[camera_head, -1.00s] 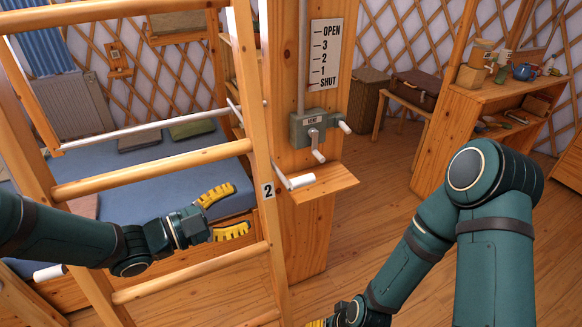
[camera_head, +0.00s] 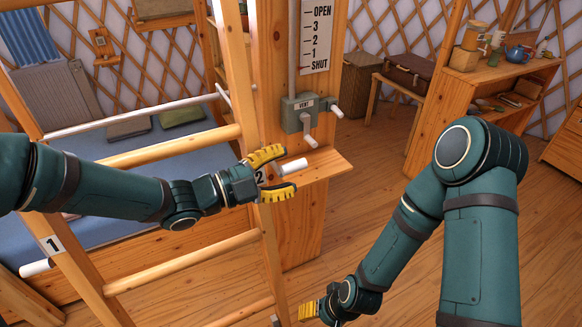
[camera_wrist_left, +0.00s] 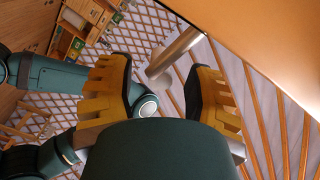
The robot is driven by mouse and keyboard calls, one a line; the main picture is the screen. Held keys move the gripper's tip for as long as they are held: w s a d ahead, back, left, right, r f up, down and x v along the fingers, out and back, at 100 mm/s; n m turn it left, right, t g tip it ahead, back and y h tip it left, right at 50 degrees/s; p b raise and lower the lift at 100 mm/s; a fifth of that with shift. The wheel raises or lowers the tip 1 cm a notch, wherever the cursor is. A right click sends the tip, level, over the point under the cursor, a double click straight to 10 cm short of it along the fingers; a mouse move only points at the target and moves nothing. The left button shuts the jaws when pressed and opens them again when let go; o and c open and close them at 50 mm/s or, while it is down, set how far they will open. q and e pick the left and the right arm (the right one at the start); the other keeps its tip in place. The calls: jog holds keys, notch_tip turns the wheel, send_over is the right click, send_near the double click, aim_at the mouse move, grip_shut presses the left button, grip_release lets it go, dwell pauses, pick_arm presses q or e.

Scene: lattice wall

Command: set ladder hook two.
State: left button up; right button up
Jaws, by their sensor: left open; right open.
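The wooden ladder (camera_head: 180,262) stands at the left; its right rail carries a label 2, now partly covered by my left gripper. A white cylindrical handle (camera_head: 294,165), which I take to be hook two's, sticks out to the right beside that label. My left gripper (camera_head: 283,173) is open, one yellow finger above the handle's line and one below. In the left wrist view a pale cylinder (camera_wrist_left: 174,54) shows between the spread fingers, not visibly clamped. The hook's far part is hidden. My right gripper (camera_head: 308,311) is low at the bottom edge, open and empty.
Label 1 (camera_head: 51,245) and another white handle (camera_head: 36,268) are on the left rail. A wooden post with a small shelf (camera_head: 325,168) and a grey vent box (camera_head: 300,112) with handles stands close behind the left gripper.

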pick_arm(q)
jog(key=shift+x, duration=1)
